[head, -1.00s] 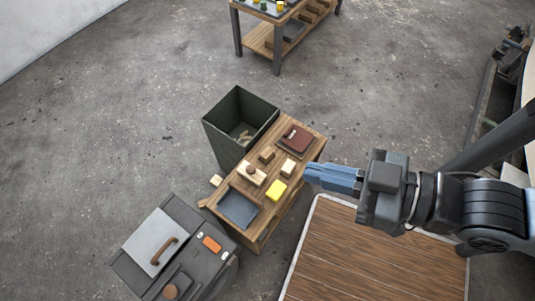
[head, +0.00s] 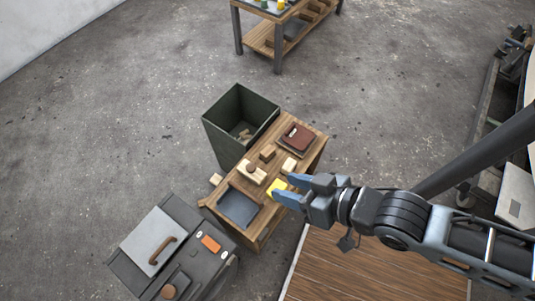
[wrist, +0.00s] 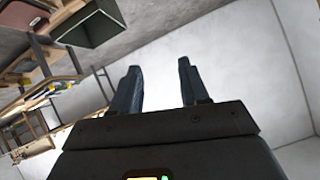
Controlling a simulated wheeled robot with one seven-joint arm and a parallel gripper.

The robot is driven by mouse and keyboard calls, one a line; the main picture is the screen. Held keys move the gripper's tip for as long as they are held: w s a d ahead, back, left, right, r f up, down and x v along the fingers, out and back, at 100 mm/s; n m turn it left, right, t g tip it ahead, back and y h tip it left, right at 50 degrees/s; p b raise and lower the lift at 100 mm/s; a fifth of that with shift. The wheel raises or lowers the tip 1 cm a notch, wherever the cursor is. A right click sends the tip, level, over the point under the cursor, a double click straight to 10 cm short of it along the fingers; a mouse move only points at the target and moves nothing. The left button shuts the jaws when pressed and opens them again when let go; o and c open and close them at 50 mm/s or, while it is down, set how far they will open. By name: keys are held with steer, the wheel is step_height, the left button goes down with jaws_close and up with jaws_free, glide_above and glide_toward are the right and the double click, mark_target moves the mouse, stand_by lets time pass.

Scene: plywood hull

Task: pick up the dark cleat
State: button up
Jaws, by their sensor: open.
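The dark cleat appears to be the small brown wooden block (head: 267,153) on the workbench (head: 262,232) in the head view, between the dark red item and the knobbed wooden block. A paler block (head: 289,165) lies to its right. My gripper (head: 281,187) is open and empty, to the right of and lower in the picture than the brown block. Its fingers overlap the yellow block (head: 272,188) in the picture; I cannot tell its height above the bench. In the wrist view the open fingers (wrist: 158,75) point at wall and floor, and the cleat cannot be made out.
The bench also holds a dark tray (head: 239,206), a knobbed wooden block (head: 251,173) and a dark red item (head: 298,137). A green bin (head: 228,135) stands behind it, and a grey cart (head: 190,250) at lower left. A brown wooden surface (head: 360,270) lies at lower right.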

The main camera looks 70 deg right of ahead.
steer(key=o, duration=0.4)
steer(key=w+d+f+m+g, duration=0.1)
steer(key=f, duration=0.3)
steer(key=w+d+f+m+g, duration=0.1)
steer(key=w+f+m, duration=0.1)
steer(key=f, duration=0.1)
steer(key=w+d+f+m+g+b, duration=0.1)
steer(key=w+f, duration=0.1)
steer(key=f, duration=0.2)
steer(key=shift+w+d+f+m+h, duration=0.1)
steer(key=shift+w+f+m+h, duration=0.2)
steer(key=shift+m, duration=0.1)
steer(key=shift+c, duration=0.2)
steer(key=m+g+y+b, duration=0.25)
steer(key=m+g, duration=0.55)
steer(key=m, duration=0.4)
glide_above(268, 149)
step_height(268, 149, down, 10)
steer(key=shift+r+b, duration=0.2)
steer(key=shift+b, duration=0.15)
steer(key=shift+f, duration=0.15)
steer(key=shift+s+f, duration=0.1)
steer(key=shift+f, duration=0.8)
steer(key=shift+f+b, duration=0.8)
steer(key=shift+f, duration=2)
